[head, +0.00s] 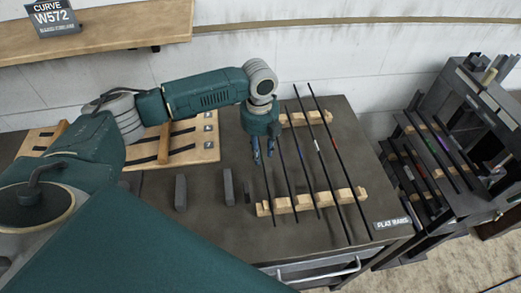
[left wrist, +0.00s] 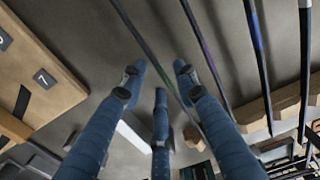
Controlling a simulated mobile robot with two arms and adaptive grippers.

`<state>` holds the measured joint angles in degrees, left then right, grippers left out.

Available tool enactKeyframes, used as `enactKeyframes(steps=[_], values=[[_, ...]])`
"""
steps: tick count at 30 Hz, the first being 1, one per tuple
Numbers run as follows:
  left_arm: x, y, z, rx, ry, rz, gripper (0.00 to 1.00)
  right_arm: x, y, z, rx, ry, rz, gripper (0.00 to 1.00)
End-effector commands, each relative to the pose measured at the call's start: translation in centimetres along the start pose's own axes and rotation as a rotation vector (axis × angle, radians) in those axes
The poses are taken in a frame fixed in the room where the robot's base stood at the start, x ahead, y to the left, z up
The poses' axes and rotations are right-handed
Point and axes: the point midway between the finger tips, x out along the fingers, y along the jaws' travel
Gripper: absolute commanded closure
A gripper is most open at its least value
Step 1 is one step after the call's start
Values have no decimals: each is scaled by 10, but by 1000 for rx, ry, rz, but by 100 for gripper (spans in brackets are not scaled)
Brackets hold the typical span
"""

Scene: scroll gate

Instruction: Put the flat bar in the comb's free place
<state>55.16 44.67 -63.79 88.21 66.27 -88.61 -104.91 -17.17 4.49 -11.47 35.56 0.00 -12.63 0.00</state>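Several thin dark flat bars lie across two wooden combs on the dark table, a near one (head: 283,206) and a far one (head: 319,118). The leftmost bar (head: 271,200) runs down from beside my left gripper (head: 262,155), which points down at the left end of the bar row. I cannot tell any contact. My right gripper is not in view. The comb's free place is not clear.
A "FLAT BARS" label (head: 391,223) is on the table's front right. Grey blocks (head: 181,192) stand left of the bars. A numbered wooden board (head: 208,152) lies behind them. A dark rack (head: 425,165) with more bars and combs stands at the right.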

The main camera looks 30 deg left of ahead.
Motion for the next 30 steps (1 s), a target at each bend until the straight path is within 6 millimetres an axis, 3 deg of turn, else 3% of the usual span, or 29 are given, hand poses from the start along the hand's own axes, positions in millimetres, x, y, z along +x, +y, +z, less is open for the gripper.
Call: enactKeyframes(steps=[5,21,30], values=[[-8,0,1,-1,-2,-2,70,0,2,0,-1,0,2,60],[-108,-1,0,0,-2,-2,70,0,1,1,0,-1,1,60],[-120,0,0,0,0,0,70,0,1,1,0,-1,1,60]])
